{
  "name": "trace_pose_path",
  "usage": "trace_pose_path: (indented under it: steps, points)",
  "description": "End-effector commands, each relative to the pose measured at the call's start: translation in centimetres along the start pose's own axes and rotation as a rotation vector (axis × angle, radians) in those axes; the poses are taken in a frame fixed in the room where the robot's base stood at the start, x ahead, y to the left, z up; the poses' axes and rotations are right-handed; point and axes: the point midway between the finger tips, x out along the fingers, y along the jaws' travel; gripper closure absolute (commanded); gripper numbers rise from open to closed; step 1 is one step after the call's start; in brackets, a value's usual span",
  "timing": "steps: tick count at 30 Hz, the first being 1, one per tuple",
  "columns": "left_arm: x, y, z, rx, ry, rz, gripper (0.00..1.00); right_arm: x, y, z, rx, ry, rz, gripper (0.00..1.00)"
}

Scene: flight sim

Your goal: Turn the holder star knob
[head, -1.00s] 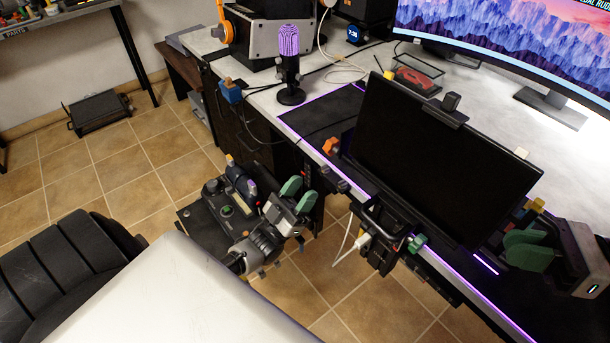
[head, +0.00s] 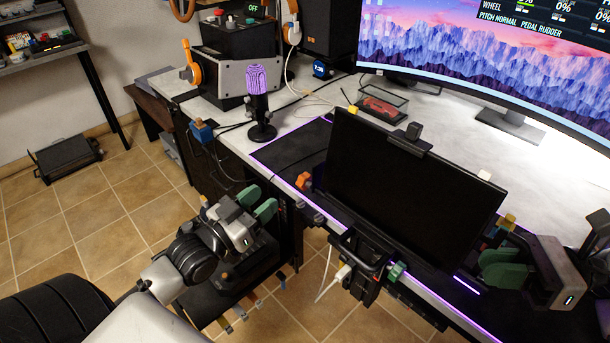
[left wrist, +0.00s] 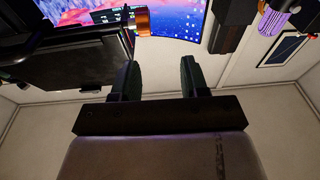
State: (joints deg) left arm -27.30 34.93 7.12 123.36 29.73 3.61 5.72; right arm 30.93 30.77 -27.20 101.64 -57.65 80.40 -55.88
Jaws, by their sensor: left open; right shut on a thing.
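The small green star knob (head: 396,271) is on the black holder (head: 364,275) at the desk's front edge, below the dark tablet-like screen (head: 408,190). My left gripper (head: 255,203) is left of the knob and well apart from it, over the side panel. It is open, and the left wrist view shows its two dark fingers (left wrist: 158,80) with nothing between them. My right gripper (head: 503,266) is at the right, near the screen's lower right corner and apart from the knob. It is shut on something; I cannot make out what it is.
A white cable (head: 327,285) hangs beside the holder. An orange knob (head: 304,181) is at the desk edge. A microphone (head: 258,100) stands on the desk (head: 200,105). Tiled floor (head: 150,196) shows at the left.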

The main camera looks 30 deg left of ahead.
Motion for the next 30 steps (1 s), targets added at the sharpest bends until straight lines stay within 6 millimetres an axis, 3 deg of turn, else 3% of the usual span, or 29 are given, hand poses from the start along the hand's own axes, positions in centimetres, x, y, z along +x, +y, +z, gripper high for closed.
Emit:
trace_pose_path:
  steps: [7, 12, 30]
  points:
    - [-1.0, 1.6, -1.3, 0.016, -0.124, 0.038, 0.55, 0.1, 0.1, -0.1, 0.003, 0.0, 0.006, 1.0]
    - [-0.4, 1.8, -1.3, 0.017, -0.137, 0.041, 0.55, 0.1, 0.1, -0.1, 0.003, 0.0, 0.006, 1.0]
    - [8.1, 2.1, -0.2, 0.017, -0.133, 0.04, 0.55, 0.1, 0.1, 0.0, 0.003, 0.0, 0.006, 1.0]
